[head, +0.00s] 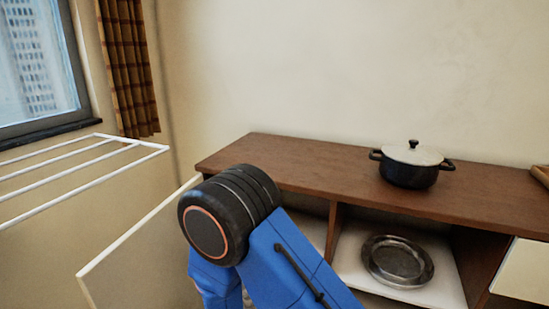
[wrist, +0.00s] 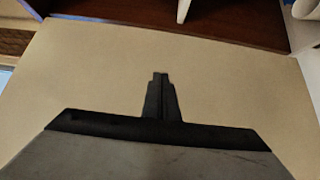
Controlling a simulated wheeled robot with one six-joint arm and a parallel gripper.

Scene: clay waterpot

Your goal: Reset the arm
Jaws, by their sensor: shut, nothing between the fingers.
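My arm (head: 270,255) shows in the head view as blue links with a black, ringed joint, in front of the left part of a wooden cabinet. My gripper is hidden in the head view. In the wrist view my gripper (wrist: 160,76) is shut and empty, its black fingers together. They stand out against a wide cream panel (wrist: 75,70). I cannot tell how far the fingertips are from it.
The brown cabinet top (head: 300,165) holds a dark pot (head: 410,173) with a pale lid. A metal dish (head: 397,262) sits in an open compartment below. A cream door panel (head: 135,262) stands open at left, near my arm. A white rack (head: 75,170) is further left.

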